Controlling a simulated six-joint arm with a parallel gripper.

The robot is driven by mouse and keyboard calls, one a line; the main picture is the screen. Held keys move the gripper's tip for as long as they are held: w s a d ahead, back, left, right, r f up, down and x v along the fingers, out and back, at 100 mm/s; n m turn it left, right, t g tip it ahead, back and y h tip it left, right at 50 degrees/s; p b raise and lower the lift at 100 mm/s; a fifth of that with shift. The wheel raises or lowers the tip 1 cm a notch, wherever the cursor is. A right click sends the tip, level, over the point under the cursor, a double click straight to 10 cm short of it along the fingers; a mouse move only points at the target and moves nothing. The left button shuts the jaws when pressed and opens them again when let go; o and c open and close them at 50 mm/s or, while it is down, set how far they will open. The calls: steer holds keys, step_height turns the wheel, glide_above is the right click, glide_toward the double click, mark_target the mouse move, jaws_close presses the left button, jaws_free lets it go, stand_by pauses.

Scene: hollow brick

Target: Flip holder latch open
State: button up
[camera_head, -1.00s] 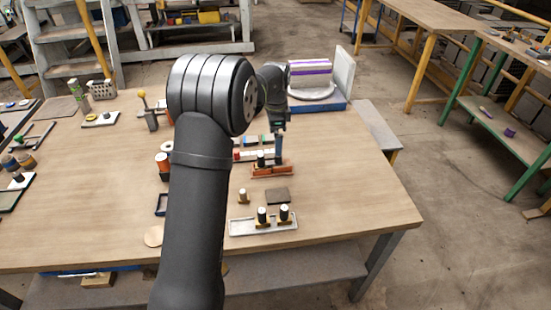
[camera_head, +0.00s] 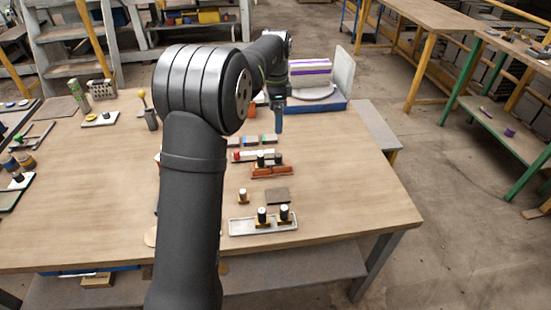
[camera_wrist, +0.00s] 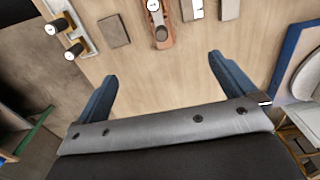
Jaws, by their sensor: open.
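An orange-brown holder (camera_head: 275,172) with an upright dark, white-topped cylinder (camera_head: 261,158) sits mid-table, right of my arm. In the wrist view the holder (camera_wrist: 165,20) lies at the top, ahead of the fingers. I cannot make out its latch or whether it is open. My gripper (camera_head: 278,122) hangs above the table behind the holder, in front of the blue platform. In the wrist view its two blue fingers (camera_wrist: 162,68) are spread wide, with bare wood between them. It is empty and apart from the holder.
A white tray (camera_head: 240,229) with two dark, white-topped cylinders stands in front. A grey square plate (camera_head: 279,195) and a small peg (camera_head: 243,196) lie nearby. The blue platform (camera_head: 318,108) stands at the back right. The table's right side is clear.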

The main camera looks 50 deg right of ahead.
steer(key=shift+r, duration=0.7)
